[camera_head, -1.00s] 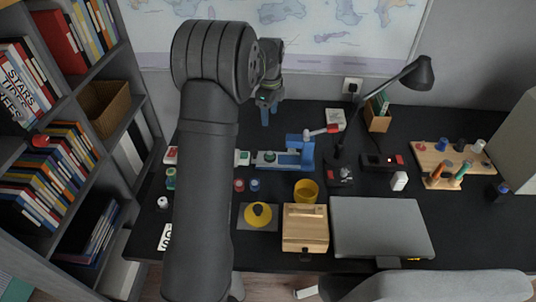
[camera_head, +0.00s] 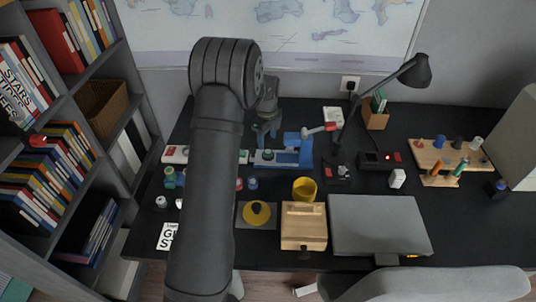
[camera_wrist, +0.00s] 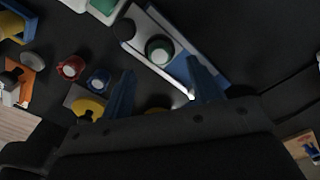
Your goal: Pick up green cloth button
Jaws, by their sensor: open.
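The green cloth button (camera_wrist: 158,50) is a round green disc with a pale rim. It sits on the pale slide of a blue and silver press (camera_wrist: 190,72), and in the head view it shows as a small green spot (camera_head: 267,155) on the press (camera_head: 295,155). My gripper (camera_wrist: 160,68) is open and empty, its two blue fingers spread on either side below the button in the wrist view. In the head view my gripper (camera_head: 265,135) hangs just above and behind the left part of the press. Contact cannot be told.
Red (camera_wrist: 70,67) and blue (camera_wrist: 97,80) round pieces stand left of the press in the wrist view. A yellow cup (camera_head: 306,190), wooden box (camera_head: 304,228) and closed laptop (camera_head: 380,225) lie nearer the front. A black lamp (camera_head: 415,70) rises to the right.

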